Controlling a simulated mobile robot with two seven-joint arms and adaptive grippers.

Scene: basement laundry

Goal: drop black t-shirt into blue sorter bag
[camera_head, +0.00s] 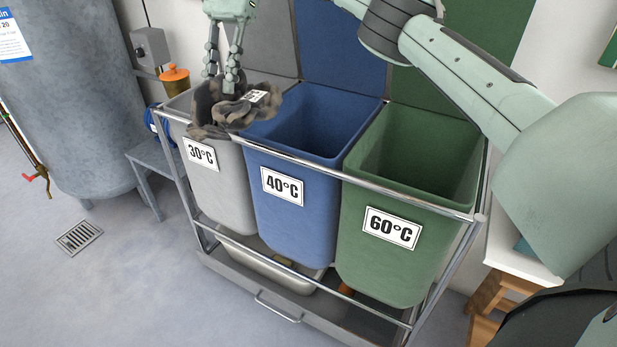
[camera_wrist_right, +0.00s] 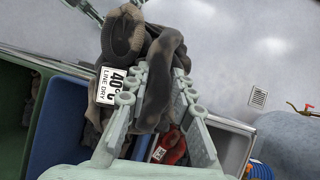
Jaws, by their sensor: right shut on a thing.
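My right gripper (camera_head: 232,82) is shut on the black t-shirt (camera_head: 228,110), a crumpled, dark grey-looking cloth with a white tag. It holds the shirt above the grey 30°C bag, with its right edge reaching the blue bag's near left rim. The blue sorter bag (camera_head: 325,112), labelled 40°C, is the middle bag, open at the top. In the right wrist view, the shirt (camera_wrist_right: 170,50) hangs between the fingers (camera_wrist_right: 160,85), its tag reading 40°C LINE DRY. The blue bag (camera_wrist_right: 72,125) lies left of it there.
The grey bag (camera_head: 222,185) and green 60°C bag (camera_head: 385,225) flank the blue one in a metal-framed cart (camera_head: 320,177). A red cloth (camera_wrist_right: 172,146) lies in the grey bag. A grey tank (camera_head: 70,100) and a small metal stand (camera_head: 150,165) are at left.

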